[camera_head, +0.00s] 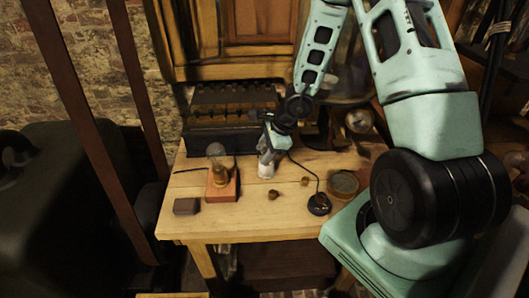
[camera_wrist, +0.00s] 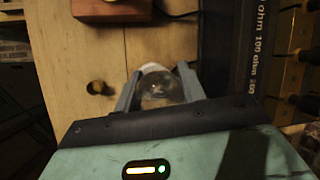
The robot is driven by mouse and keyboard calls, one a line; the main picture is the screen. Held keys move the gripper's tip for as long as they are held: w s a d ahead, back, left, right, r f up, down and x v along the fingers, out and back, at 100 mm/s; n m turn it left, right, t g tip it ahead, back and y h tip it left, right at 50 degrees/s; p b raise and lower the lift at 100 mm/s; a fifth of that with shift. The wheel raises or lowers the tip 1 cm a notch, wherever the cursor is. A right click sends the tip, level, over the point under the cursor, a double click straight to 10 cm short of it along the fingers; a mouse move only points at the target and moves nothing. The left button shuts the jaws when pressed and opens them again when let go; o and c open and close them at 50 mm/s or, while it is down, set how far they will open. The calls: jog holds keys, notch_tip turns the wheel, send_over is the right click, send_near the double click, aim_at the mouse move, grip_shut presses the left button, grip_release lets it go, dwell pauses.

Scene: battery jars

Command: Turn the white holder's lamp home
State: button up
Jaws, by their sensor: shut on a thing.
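The white holder (camera_head: 266,169) stands on the wooden table near its middle, below my gripper (camera_head: 269,152). In the wrist view a clear glass lamp (camera_wrist: 160,88) sits between the two fingers of my gripper (camera_wrist: 160,92), which are shut on its glass. A pale rim of the white holder (camera_wrist: 153,67) shows just beyond the bulb. The lamp's base and its seat in the holder are hidden, so I cannot tell how deep it sits.
A reddish wooden block (camera_head: 223,188) with another glass lamp (camera_head: 216,152) stands to the left. A dark small block (camera_head: 187,206), small brass pieces (camera_head: 273,194), a black round base (camera_head: 319,205) and a round dish (camera_head: 343,184) lie around. A black resistor box (camera_head: 228,138) stands behind.

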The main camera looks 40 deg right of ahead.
jog(key=shift+d+f+m+t+h+b, duration=0.1)
jog(key=shift+m+t+h+b, duration=0.3)
jog(key=shift+m+b, duration=1.2)
jog(key=shift+m+t+h+b, duration=0.2)
jog(key=shift+m+h+b, duration=0.4)
jog(key=shift+b, duration=1.75)
jog(key=shift+w+m+b, duration=0.1)
jog(key=shift+m+b, duration=0.7)
jog(key=shift+m+h+b, duration=0.3)
jog(key=shift+b, duration=0.25)
jog(key=shift+d+m+h+b, duration=0.15)
jog(key=shift+m+h+b, duration=0.45)
jog(key=shift+m+b, duration=0.85)
jog(key=shift+m+h+b, duration=0.3)
jog(key=shift+m+b, duration=0.25)
jog(key=shift+b, duration=0.4)
jog(key=shift+m+b, duration=0.4)
jog(key=shift+m, duration=0.1)
jog(key=shift+m+h, duration=0.3)
jog(key=shift+d, duration=0.1)
jog(key=shift+b, duration=0.3)
